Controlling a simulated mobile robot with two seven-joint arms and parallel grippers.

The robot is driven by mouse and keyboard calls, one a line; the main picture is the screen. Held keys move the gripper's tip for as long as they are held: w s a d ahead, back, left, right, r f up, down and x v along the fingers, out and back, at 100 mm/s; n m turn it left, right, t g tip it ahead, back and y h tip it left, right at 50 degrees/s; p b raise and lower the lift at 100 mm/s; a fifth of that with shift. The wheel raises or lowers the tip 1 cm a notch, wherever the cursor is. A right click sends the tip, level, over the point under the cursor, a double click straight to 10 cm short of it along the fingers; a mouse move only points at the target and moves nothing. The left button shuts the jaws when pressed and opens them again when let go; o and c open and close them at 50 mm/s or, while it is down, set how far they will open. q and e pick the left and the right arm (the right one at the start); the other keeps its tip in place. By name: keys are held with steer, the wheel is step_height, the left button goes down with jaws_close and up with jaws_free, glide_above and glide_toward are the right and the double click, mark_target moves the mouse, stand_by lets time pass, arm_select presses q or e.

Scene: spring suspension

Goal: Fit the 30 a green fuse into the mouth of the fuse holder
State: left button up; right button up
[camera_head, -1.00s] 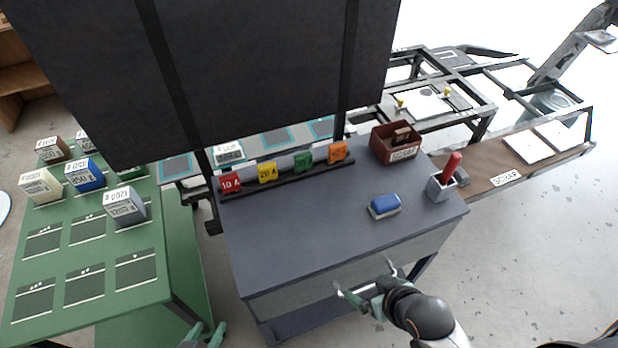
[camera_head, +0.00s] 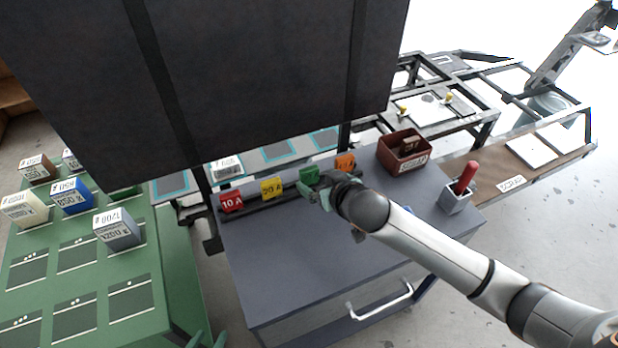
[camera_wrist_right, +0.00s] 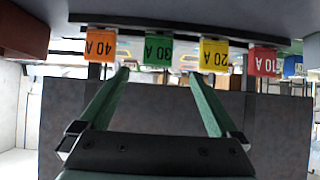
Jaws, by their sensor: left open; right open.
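The green 30 A fuse (camera_head: 309,174) stands in the dark rack between the yellow 20 A and orange 40 A fuses. It also shows in the right wrist view (camera_wrist_right: 158,49), upside down, just beyond my fingertips. My right gripper (camera_head: 318,188) is open over the front of the rack. In the wrist view its two fingers (camera_wrist_right: 157,76) are spread either side of the green fuse's line, with nothing between them. My left gripper (camera_head: 207,340) is open and empty at the bottom edge, partly out of view. I cannot identify the fuse holder or its mouth.
A blue block on the tabletop is mostly hidden behind my right arm. The rack also holds the red 10 A fuse (camera_head: 231,201). The front tabletop (camera_head: 290,270) is clear.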

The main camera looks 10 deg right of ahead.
mark_target(309, 173)
steer(key=b+x, duration=0.1)
steer(key=x, duration=0.6)
steer(key=shift+w, duration=0.25)
steer(key=shift+b+x, duration=0.8)
steer(key=shift+x, duration=1.75)
steer(key=shift+d+f, duration=0.15)
steer(key=c, duration=1.4)
steer(key=shift+c, duration=0.2)
